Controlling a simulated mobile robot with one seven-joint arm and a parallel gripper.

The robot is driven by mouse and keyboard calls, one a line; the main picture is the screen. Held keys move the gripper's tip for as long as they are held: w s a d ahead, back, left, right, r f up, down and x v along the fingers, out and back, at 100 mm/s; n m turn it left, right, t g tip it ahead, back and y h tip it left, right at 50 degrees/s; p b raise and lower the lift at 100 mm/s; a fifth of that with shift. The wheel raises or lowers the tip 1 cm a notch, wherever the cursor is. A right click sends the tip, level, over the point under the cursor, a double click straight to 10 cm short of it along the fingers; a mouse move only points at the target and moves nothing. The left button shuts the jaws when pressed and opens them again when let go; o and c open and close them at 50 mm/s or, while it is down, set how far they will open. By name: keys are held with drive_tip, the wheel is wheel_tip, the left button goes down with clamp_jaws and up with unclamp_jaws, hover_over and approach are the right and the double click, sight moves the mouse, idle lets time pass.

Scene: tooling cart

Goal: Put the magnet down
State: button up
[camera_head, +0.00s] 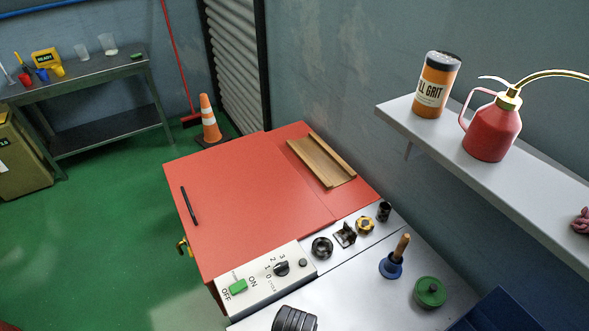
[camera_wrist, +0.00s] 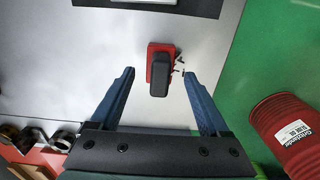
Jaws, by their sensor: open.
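The magnet (camera_wrist: 152,50), which looks like a red block with a black grip, shows in the wrist view against the pale grey cart top (camera_wrist: 100,75). My gripper (camera_wrist: 158,75) is open, with one blue finger on each side of the magnet. A gap shows between each finger and the magnet, so neither finger appears to touch it. Several small dark bits (camera_wrist: 179,69) lie just right of the magnet. Whether the magnet's underside rests fully flat is hard to tell from above. I cannot make out the magnet or my gripper in the head view.
A red canister (camera_wrist: 285,130) stands on green at the right of the wrist view. A plunger (camera_head: 393,262) and green container (camera_head: 429,292) stand on the grey top.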

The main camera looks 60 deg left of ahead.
wheel_tip(320, 180, up, 8)
drive_tip(key=shift+r, duration=0.1)
drive_tip(key=w+a+r+m+t+y, duration=0.2)
drive_tip(key=w+r+m+t+y, duration=0.3)
drive_tip(key=w+r, duration=0.8)
drive_tip(key=w+d+r+m+t+h, duration=0.1)
drive_tip(key=w+d+r+m+t, duration=0.15)
drive_tip(key=w+r+t, duration=0.55)
drive_tip(key=w+d+r+m+t, duration=0.1)
drive_tip(key=w+d+r+m, duration=0.3)
drive_tip(key=r, duration=0.9)
drive_tip(key=d+r+t, duration=0.3)
drive_tip(key=r, duration=0.5)
drive_tip(key=d+r+t, duration=0.3)
drive_tip(key=r, duration=0.5)
drive_tip(key=s+d+r+m+t+h, duration=0.2)
drive_tip(key=s+r, duration=0.3)
drive_tip(key=r, duration=0.4)
drive_tip(key=s+d+r+m+t+h, duration=0.2)
drive_tip(key=s+d+r+m+t, duration=0.2)
drive_tip(key=r, duration=0.5)
drive_tip(key=shift+s+d+t, duration=0.7)
drive_tip(key=shift+d, duration=0.1)
